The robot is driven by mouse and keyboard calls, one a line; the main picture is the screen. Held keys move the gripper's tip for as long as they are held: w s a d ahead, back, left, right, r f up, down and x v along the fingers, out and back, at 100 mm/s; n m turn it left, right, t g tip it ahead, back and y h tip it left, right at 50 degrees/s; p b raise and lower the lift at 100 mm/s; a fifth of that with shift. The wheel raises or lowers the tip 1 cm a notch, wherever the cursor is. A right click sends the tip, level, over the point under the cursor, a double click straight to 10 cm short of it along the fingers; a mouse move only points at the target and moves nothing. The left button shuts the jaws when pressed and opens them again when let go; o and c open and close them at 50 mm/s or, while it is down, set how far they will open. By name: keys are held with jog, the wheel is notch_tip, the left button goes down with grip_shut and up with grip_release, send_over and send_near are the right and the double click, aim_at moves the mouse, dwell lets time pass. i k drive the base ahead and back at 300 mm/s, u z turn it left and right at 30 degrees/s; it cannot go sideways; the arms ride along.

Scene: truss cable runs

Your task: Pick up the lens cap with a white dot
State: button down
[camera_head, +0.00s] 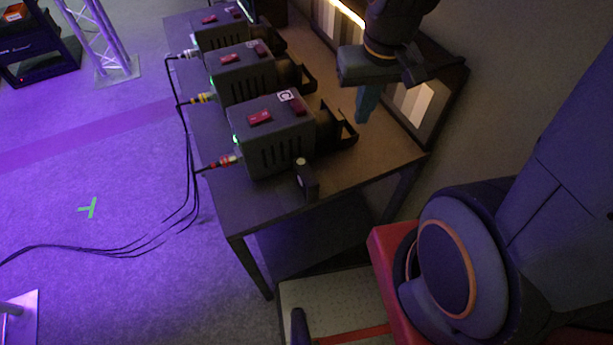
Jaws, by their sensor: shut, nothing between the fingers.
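My gripper (366,104) points down over the right part of the table, to the right of the nearest grey box. Its fingers are shut and it holds nothing. A small dark piece (307,182) with a pale round spot near its top is by the near right corner of that box, close to the table's front edge. It is to the lower left of my gripper and apart from it. I cannot tell whether it is the lens cap with a white dot. No other clear lens cap shows.
Three grey boxes with red parts, the nearest (270,138) bearing a white mark, stand in a row on the table (365,172). Dark flaps (337,128) jut from their right sides. Cables (188,175) hang off the left edge. A pale-striped panel (413,108) lines the right side.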

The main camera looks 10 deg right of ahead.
aim_at(305, 179)
jog(key=k, duration=0.5)
jog(key=z, duration=1.85)
jog(key=k, duration=1.9)
jog(key=u, duration=0.7)
jog(key=i, duration=0.55)
jog(key=z, duration=0.1)
